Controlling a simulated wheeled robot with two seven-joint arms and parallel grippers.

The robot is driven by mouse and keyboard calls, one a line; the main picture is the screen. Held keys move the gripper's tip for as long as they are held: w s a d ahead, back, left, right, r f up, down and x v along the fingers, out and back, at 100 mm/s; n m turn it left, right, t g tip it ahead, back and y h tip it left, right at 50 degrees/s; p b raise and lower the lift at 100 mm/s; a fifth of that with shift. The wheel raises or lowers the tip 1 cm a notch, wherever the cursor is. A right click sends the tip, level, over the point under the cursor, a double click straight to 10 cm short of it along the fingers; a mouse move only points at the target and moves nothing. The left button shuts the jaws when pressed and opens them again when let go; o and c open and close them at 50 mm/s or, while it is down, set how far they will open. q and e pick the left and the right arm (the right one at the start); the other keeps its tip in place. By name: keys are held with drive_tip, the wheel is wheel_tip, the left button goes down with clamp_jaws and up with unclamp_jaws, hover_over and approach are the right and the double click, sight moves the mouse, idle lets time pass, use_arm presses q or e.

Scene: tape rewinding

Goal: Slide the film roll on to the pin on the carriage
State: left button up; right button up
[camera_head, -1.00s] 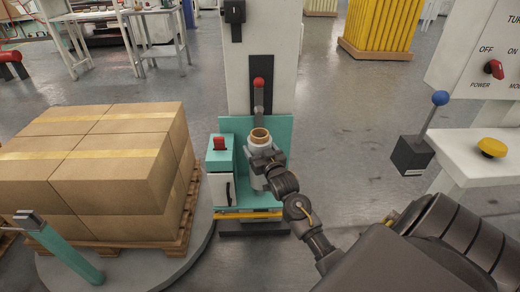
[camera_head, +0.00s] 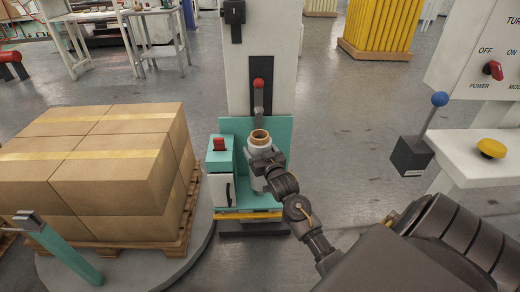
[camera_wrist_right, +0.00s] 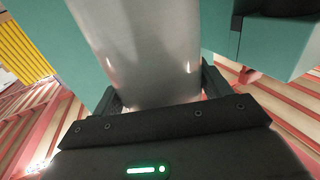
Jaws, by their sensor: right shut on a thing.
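The film roll (camera_head: 260,145) is a pale cylinder with a brown core showing at its top. It stands roughly upright in front of the teal carriage (camera_head: 281,132) on the mast. My right gripper (camera_head: 264,160) is shut on the film roll from its near right side. In the right wrist view the roll (camera_wrist_right: 145,50) runs between the two dark fingers (camera_wrist_right: 160,90), with teal carriage panels (camera_wrist_right: 84,50) beyond. The pin is hidden, and I cannot tell whether the roll is around it. My left gripper is not in view.
The carriage has a teal box (camera_head: 222,165) with a red switch left of the roll. A lever with a red knob (camera_head: 258,84) rises behind. Stacked cartons (camera_head: 110,160) on a pallet stand left. A control panel with a yellow button (camera_head: 491,148) is right.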

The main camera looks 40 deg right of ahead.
drive_tip(key=shift+r+p, duration=0.1)
drive_tip(key=shift+p, duration=0.3)
idle(0.5)
drive_tip(key=shift+f, duration=0.2)
idle(0.3)
wheel_tip(320, 180, down, 3)
drive_tip(key=shift+f+b, duration=0.15)
drive_tip(key=shift+b, duration=0.7)
drive_tip(key=shift+p, duration=0.35)
idle(0.4)
